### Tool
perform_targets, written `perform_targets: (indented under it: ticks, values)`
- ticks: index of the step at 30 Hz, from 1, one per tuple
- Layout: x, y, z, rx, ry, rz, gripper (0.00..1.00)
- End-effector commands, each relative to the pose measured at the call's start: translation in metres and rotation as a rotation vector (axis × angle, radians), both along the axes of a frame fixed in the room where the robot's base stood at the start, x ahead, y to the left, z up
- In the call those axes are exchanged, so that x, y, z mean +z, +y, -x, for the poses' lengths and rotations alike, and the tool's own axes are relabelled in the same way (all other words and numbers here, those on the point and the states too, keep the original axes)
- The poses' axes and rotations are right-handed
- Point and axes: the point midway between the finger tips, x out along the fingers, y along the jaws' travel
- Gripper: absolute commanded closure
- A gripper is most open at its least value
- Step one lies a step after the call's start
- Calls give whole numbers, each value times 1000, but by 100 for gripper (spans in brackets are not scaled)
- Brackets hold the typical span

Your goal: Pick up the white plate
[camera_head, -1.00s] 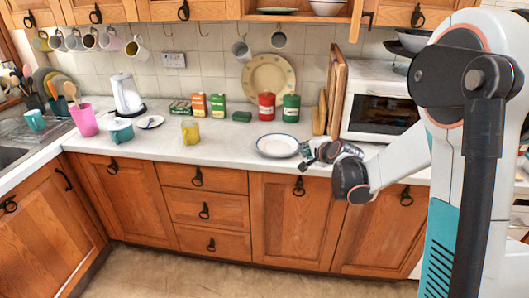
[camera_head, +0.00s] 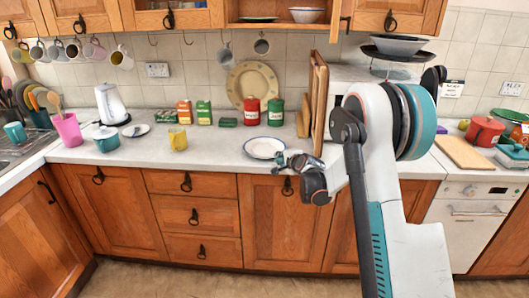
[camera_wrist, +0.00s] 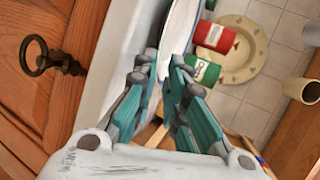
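The white plate (camera_head: 264,147) has a dark blue rim and lies on the pale counter, left of the microwave. In the wrist view it shows as a narrow white strip (camera_wrist: 181,28) beyond the fingers. My gripper (camera_head: 281,158) is at the plate's right front edge. In the wrist view, the teal fingers of my gripper (camera_wrist: 162,68) slant towards each other, and the plate's rim appears between or just behind their tips. A small gap shows between the tips. I cannot tell whether they press on the rim, and its contact area is hidden.
Red (camera_head: 251,111) and green (camera_head: 276,111) canisters stand behind the plate, before a large cream plate (camera_head: 252,78). Upright boards (camera_head: 318,100) stand to its right. A yellow mug (camera_head: 177,139) stands to its left. The counter front (camera_head: 215,155) between mug and plate is clear.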

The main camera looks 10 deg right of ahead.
Motion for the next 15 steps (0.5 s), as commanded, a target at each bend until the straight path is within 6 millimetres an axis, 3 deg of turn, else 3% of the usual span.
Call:
perform_targets:
  ticks: [5, 15]
  values:
    - [-5, 1, -9, 0, 0, 0, 88]
    - [-21, 5, -48, 0, 0, 0, 88]
